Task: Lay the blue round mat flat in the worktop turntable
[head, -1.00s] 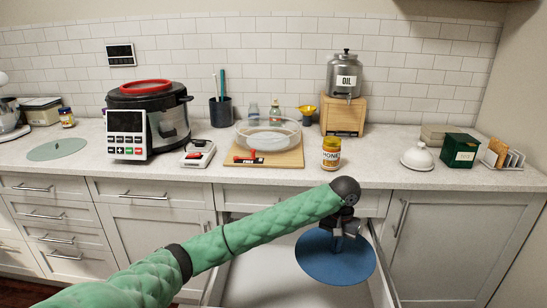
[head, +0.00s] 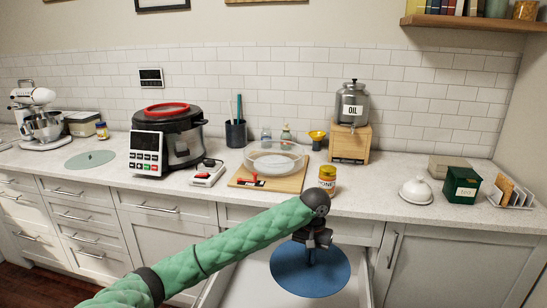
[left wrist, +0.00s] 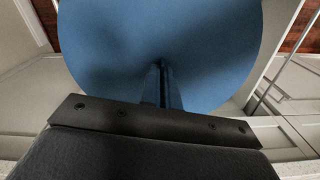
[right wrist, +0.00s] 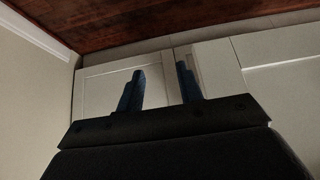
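The blue round mat (head: 306,277) hangs roughly level below my left gripper (head: 311,256), over an open drawer in front of the worktop. In the left wrist view the blue mat (left wrist: 205,45) fills the upper middle, and the left fingers (left wrist: 162,88) are close together at its centre; the grip point itself is mostly hidden. A clear round tray with a low wall (head: 274,166), which looks like the turntable, stands on a wooden board on the worktop, beyond and above the mat. My right gripper (right wrist: 160,88) is open and empty, facing the cabinet fronts.
A honey jar (head: 327,183) stands at the board's right, near the worktop edge. A red-handled item (head: 251,181) lies on the board's front. A pressure cooker (head: 185,138) is left, an oil dispenser (head: 352,108) behind right. A green round disc (head: 78,161) lies far left.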

